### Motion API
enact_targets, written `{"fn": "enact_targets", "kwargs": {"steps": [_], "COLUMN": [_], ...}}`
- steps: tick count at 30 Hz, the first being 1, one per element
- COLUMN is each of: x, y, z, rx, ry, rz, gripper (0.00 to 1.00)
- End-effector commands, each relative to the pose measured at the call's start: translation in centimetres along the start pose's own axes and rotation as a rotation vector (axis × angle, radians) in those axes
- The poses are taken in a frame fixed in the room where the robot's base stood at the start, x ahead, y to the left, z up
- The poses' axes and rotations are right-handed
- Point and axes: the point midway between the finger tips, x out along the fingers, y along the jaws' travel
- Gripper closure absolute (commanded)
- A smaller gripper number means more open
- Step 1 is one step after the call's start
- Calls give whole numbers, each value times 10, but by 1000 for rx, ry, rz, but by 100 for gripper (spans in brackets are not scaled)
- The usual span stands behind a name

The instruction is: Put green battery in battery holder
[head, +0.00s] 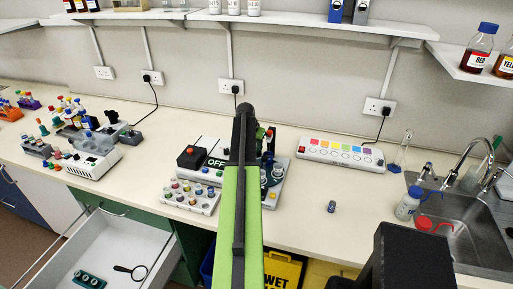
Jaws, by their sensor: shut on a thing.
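My arm (241,190) reaches up the middle of the picture over the bench, and its far end hides my gripper and whatever it holds. A white device with an OFF label (216,163) and a red button (191,156) stands behind the arm. Its right part, with round grey-green pieces (277,171), shows just right of the arm. I cannot tell if this is the battery holder. I cannot make out the green battery. A small grey-blue cylinder (332,207) stands alone on the bench to the right.
A rack of small coloured pieces (190,197) stands in front of the device. A strip with coloured squares (341,152) lies behind on the right, left of the sink (468,228). An open drawer (125,252) is lower left. Bench right of the arm is mostly free.

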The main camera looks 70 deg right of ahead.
Motion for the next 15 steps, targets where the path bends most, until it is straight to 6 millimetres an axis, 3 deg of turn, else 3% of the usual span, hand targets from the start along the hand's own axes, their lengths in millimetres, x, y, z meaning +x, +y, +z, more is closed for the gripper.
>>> {"fn": "enact_targets", "kwargs": {"steps": [6, 7, 12, 15], "x": [7, 6, 5, 5], "y": [0, 0, 0, -1], "z": [3, 3, 2, 2], "rx": [0, 0, -1, -1], "ry": [0, 0, 0, 0], "rz": [0, 0, 0, 0], "gripper": [100, 76, 56, 56]}}
